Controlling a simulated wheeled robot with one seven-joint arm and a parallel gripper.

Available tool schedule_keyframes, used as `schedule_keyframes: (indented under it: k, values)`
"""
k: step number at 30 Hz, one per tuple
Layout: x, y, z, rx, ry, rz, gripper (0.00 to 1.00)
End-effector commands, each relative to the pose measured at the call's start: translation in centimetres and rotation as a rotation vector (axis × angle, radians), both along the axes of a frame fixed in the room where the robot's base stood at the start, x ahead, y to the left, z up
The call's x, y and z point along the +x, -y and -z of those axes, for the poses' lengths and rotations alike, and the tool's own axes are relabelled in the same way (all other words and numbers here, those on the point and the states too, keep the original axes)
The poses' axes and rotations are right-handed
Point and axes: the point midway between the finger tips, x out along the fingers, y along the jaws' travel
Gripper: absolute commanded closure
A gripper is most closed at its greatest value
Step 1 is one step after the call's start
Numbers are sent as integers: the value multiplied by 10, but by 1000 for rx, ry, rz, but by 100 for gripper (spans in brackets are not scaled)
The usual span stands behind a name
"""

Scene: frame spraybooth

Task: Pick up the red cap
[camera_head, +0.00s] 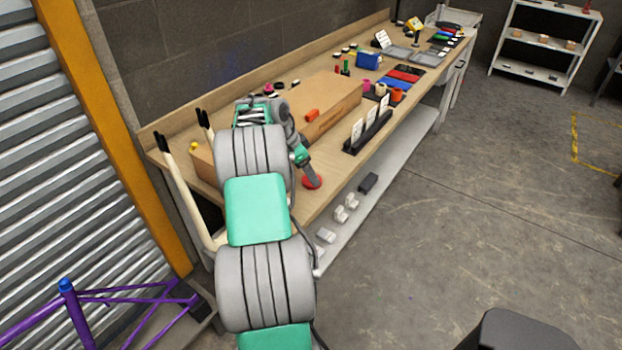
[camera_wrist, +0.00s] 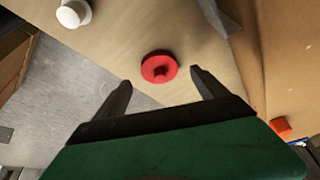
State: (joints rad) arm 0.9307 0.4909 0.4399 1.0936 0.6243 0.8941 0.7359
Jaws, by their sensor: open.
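The red cap (camera_wrist: 158,67) is a round disc with a small raised knob. In the wrist view it lies on the wooden bench top, just beyond and between my fingertips. In the head view the red cap (camera_head: 312,181) shows near the bench's front edge, partly behind my gripper. My gripper (camera_wrist: 161,88) is open, with its two dark fingers apart and nothing between them. In the head view my gripper (camera_head: 308,172) is over the bench beside the cap. I cannot tell how high the fingertips are above the bench.
A cardboard box (camera_head: 335,103) with an orange block (camera_head: 312,115) on it stands close behind my gripper. A black rack with white cards (camera_head: 367,133) stands to the right. A white round piece (camera_wrist: 73,13) is at the wrist view's upper left. The bench's front edge is near the cap.

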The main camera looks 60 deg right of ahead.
Motion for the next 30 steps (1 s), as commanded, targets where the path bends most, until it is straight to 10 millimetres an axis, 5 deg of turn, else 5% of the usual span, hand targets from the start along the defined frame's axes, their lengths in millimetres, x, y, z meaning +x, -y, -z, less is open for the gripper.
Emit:
schedule_keyframes:
  k: [6, 13, 30]
  values:
    - [-7, 8, 31, 3, -2, -3, 17]
    - [-6, 9, 34, 1, 0, -5, 17]
    - [-7, 9, 34, 2, -1, -6, 63]
